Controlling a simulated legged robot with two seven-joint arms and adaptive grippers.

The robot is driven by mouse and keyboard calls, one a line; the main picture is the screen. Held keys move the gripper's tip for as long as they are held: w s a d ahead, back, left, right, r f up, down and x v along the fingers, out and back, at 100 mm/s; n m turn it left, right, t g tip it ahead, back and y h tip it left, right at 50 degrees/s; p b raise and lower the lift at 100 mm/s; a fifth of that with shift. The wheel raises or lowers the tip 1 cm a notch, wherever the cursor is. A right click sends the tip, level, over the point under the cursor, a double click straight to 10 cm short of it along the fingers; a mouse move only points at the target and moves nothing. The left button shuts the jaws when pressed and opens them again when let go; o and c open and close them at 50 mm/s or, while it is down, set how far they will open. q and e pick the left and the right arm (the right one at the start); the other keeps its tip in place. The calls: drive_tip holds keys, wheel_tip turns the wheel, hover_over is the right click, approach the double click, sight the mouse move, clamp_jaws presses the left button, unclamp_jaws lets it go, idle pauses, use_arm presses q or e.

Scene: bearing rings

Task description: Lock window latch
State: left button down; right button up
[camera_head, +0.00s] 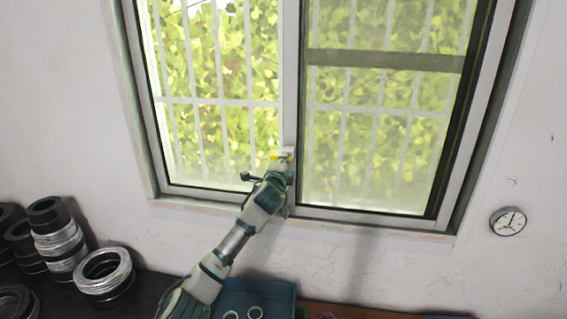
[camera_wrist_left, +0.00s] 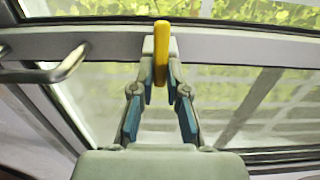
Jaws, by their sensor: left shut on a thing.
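The window latch (camera_wrist_left: 161,42) shows in the left wrist view as a yellow lever on a pale mount, on the window's middle frame bar. In the head view a small yellow part of the latch (camera_head: 280,158) shows at the middle bar, just beyond my gripper. My left gripper (camera_wrist_left: 161,80) is shut on the yellow latch lever, with blue-padded fingers on either side of it. It also shows in the head view (camera_head: 281,167), at the end of the arm from the lower left. My right gripper is not in view.
A metal handle (camera_wrist_left: 62,67) sticks out left of the latch in the wrist view. Bearing rings (camera_head: 103,273) stand stacked at the lower left. A blue tray (camera_head: 285,291) holds rings below the window. A round gauge (camera_head: 508,221) is on the right wall.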

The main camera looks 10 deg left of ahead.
use_arm(q)
drive_tip(key=shift+d+f, duration=0.1)
drive_tip(key=shift+f, duration=0.35)
drive_tip(key=c, duration=1.2)
unclamp_jaws()
drive_tip(key=shift+o, duration=0.2)
drive_tip(key=shift+r, duration=0.15)
drive_tip(key=s, duration=1.2)
